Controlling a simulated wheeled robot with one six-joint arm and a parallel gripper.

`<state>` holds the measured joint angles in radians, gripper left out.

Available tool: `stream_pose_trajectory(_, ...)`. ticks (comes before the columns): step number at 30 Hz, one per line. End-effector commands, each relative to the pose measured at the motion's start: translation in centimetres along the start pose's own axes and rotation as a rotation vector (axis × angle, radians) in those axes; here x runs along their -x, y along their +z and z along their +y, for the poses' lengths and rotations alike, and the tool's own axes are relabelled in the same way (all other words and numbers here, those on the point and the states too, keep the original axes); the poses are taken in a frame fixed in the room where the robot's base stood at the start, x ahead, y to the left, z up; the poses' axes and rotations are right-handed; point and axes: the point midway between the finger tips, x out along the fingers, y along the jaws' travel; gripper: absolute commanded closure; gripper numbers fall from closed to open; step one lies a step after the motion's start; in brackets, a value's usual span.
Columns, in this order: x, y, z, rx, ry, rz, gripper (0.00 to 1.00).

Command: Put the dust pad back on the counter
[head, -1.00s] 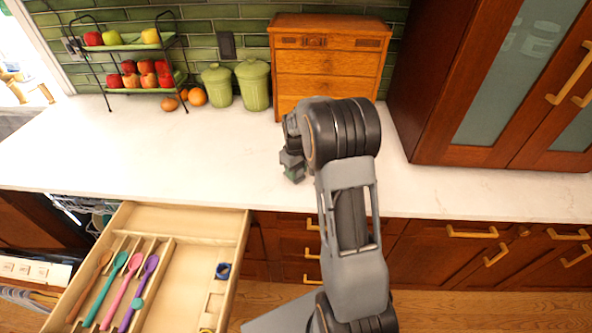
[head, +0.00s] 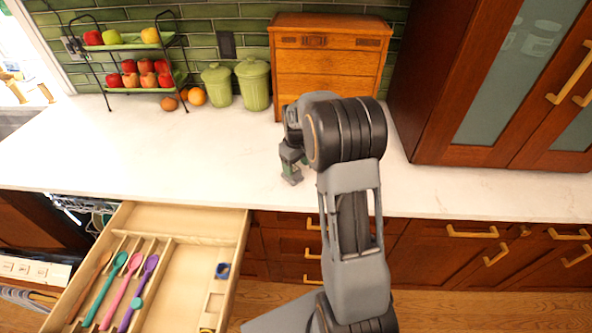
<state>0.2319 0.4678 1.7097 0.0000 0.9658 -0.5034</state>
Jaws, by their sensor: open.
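My gripper (head: 292,178) is low over the white counter (head: 170,145), left of my arm's wrist and in front of the wooden chest. It is open, and its fingers point down; I cannot tell whether they touch the counter. I cannot make out a dust pad for certain. A small blue item (head: 222,271) lies in the right part of the open drawer, well below and left of my gripper; its kind is unclear. My arm hides part of the counter behind it.
The open drawer (head: 242,262) holds several coloured spoons (head: 113,292) and juts out at lower left. A wooden chest (head: 329,75), green canisters (head: 254,86) and a fruit rack (head: 130,40) stand at the back. A tall cabinet (head: 440,90) is at right. The counter's left and middle are clear.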

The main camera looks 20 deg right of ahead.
Motion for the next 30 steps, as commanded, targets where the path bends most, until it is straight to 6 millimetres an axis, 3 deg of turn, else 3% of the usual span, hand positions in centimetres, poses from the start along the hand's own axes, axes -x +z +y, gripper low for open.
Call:
stream_pose_trajectory(9, 6.1, -0.1, 0.1, 0.0, 0.003, 0.005, 0.35)
stream_pose_trajectory(19, 9.8, 0.5, -0.7, -0.007, 0.007, 0.013, 0.35)
stream_pose_trajectory(23, 11.9, 2.5, -3.3, -0.039, 0.029, 0.059, 0.35)
stream_pose_trajectory(30, 14.1, 9.4, -10.2, -0.141, 0.064, 0.2, 0.35)
